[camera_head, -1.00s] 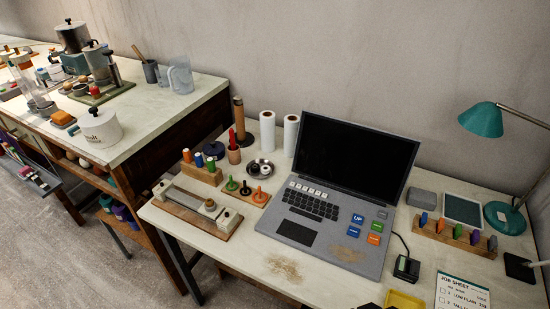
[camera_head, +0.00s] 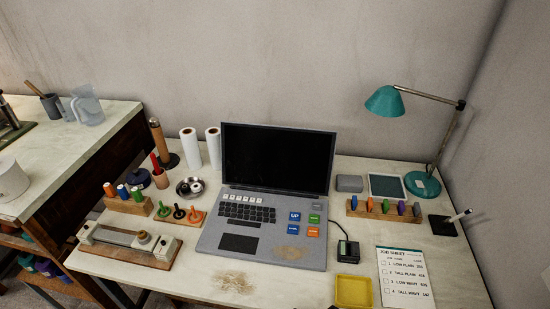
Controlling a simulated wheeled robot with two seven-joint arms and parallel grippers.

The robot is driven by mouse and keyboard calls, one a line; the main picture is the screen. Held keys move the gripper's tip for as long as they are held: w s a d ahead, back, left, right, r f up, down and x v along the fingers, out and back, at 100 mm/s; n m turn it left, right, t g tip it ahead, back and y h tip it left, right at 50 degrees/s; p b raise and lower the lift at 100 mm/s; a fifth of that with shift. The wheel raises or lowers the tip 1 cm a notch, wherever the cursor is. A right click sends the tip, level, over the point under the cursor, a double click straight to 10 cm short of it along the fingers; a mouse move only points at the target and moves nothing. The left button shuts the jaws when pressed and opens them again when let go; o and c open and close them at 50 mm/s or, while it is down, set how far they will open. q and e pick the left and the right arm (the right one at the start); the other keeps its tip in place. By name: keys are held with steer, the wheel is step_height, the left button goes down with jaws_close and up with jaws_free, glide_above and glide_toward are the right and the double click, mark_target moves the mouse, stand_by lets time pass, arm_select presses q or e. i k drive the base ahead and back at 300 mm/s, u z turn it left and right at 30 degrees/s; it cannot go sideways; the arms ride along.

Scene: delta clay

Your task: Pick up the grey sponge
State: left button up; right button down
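A small grey block that looks like the grey sponge (camera_head: 349,183) lies on the right-hand desk (camera_head: 190,270), just right of the laptop screen and behind the wooden rack. It lies flat, with nothing on top of it. Neither of my grippers can be made out; a small dark shape at the bottom edge is too cut off to identify.
The open laptop (camera_head: 270,190) fills the desk's middle. A wooden rack with coloured pegs (camera_head: 384,208) stands in front of the sponge. A dark tablet (camera_head: 387,187) and teal lamp (camera_head: 422,184) are to its right. A yellow tray (camera_head: 353,291) and job sheet (camera_head: 404,277) lie nearer.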

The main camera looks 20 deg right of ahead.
mark_target(345, 183)
steer(key=z, duration=1.3)
